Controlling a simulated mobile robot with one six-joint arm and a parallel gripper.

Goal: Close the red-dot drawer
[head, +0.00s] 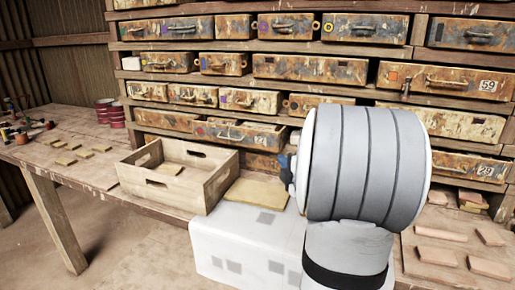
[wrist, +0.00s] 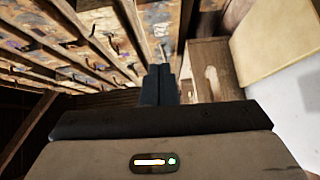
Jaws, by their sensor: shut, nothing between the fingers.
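A weathered drawer (head: 240,135) stands out a little from the rack in the head view, its top showing a dark opening. A small reddish mark (head: 200,131) is at the left of its front; I take this for the red-dot drawer, though the mark is tiny. A metal handle is on its front. My gripper (wrist: 160,72) is shut and empty in the wrist view, its dark fingers together. A drawer front with a handle (wrist: 161,50) lies beyond the fingertips; I cannot tell which drawer it is.
A wooden crate (head: 205,200) stands on the bench in front of the rack; its wall (wrist: 212,95) is close right of the fingers. A tan board (head: 258,193) lies on a white box (head: 235,240). Tiles lie at left and right. An orange square marks another drawer (head: 440,80).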

